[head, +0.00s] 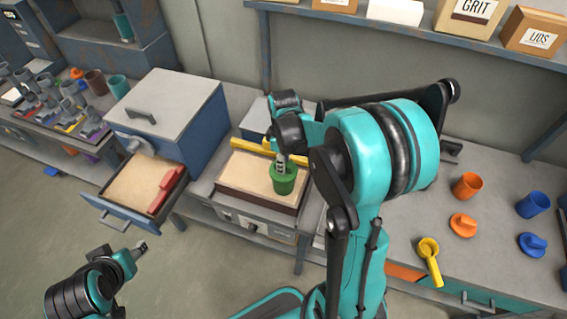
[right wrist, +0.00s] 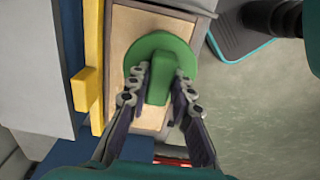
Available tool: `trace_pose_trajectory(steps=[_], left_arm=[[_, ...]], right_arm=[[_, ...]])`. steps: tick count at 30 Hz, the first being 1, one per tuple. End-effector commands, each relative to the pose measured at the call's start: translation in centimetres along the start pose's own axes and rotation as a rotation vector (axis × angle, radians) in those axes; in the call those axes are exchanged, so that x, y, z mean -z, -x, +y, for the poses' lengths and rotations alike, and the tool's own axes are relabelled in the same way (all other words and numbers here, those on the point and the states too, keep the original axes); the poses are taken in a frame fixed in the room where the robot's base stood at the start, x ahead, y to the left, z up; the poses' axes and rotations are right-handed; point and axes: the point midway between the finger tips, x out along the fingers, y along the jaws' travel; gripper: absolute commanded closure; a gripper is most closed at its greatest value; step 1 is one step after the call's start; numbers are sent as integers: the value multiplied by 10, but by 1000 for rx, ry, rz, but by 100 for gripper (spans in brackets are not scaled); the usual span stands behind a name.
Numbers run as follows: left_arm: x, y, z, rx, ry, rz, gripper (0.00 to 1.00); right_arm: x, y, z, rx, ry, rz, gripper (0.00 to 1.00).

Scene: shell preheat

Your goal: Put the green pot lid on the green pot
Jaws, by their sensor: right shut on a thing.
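The green pot (head: 284,186) stands on the sand-coloured top of a tray-like unit (head: 240,203) in the middle of the head view. My right gripper (head: 282,160) points down right over it. In the right wrist view, my right gripper (right wrist: 158,88) is shut on the raised grip of the round green lid (right wrist: 160,43). The lid hides the pot in that view. The lid is over the pot, but I cannot tell whether it is fully seated. My left gripper (head: 140,247) is low at the left, away from both; its jaw opening is unclear.
A yellow bar (head: 255,149) lies along the unit's back edge. An open drawer (head: 128,187) with a red piece (head: 165,190) is at left, beside a blue-grey box (head: 175,108).

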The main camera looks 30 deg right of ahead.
Motion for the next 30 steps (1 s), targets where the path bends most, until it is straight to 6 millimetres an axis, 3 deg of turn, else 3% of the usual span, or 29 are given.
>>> trace_pose_trajectory(steps=[9, 10, 11, 22, 30], left_arm=[[-4, -5, 0, 0, 0, 0, 55], [-4, -5, 0, 0, 0, 0, 55], [-3, -4, 0, 0, 0, 0, 55], [-2, -2, 0, 0, 0, 0, 55], [8, 11, 0, 0, 0, 0, 55]], right_arm=[[0, -7, 0, 0, 0, 0, 100], [0, -7, 0, 0, 0, 0, 76], [0, -7, 0, 0, 0, 0, 70], [0, -4, 0, 0, 0, 0, 70], [0, 18, 0, 0, 0, 0, 70]])
